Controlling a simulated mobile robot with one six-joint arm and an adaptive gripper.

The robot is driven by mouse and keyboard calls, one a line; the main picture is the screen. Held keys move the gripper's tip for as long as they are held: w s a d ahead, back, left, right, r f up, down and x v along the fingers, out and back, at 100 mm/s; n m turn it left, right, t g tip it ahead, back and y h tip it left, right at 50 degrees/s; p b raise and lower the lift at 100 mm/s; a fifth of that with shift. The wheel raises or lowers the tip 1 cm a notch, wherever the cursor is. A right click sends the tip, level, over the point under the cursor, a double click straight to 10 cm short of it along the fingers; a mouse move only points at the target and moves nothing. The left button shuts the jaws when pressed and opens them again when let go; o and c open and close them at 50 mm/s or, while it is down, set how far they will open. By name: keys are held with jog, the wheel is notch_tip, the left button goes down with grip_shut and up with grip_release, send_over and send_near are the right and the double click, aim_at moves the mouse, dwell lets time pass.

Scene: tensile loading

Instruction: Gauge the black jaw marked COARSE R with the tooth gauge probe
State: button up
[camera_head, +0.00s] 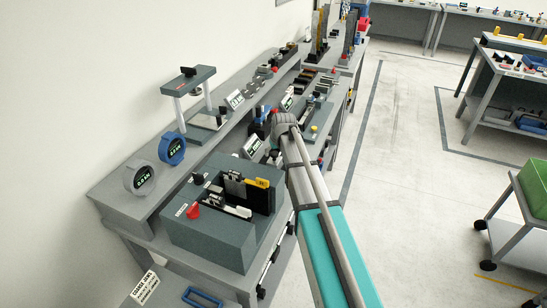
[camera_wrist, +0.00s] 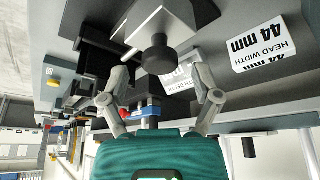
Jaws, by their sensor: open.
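My gripper (camera_wrist: 161,74) is open and empty in the wrist view. A black round knob (camera_wrist: 158,54) under a pale grey block (camera_wrist: 155,22) shows just beyond and between its fingertips, apart from them as far as I can tell. I cannot tell whether this knob belongs to the tooth gauge probe. In the head view my arm's end hangs over the middle of the bench, and the fingers are hidden or too small to see. No jaw marked COARSE R can be read in either view. A white card at the lower left (camera_head: 145,287) seems to read COARSE JAWS.
A grey box fixture (camera_head: 215,240) with a red knob (camera_head: 193,212) stands on the near bench. Two round dial displays (camera_head: 140,178) and a press stand (camera_head: 188,88) are on the raised shelf. A HEAD WIDTH 44 mm label (camera_wrist: 262,45) is beside my gripper.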

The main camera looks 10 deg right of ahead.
jog(key=shift+w+f, duration=0.2)
jog(key=shift+f, duration=0.25)
grip_shut()
dwell(0.3)
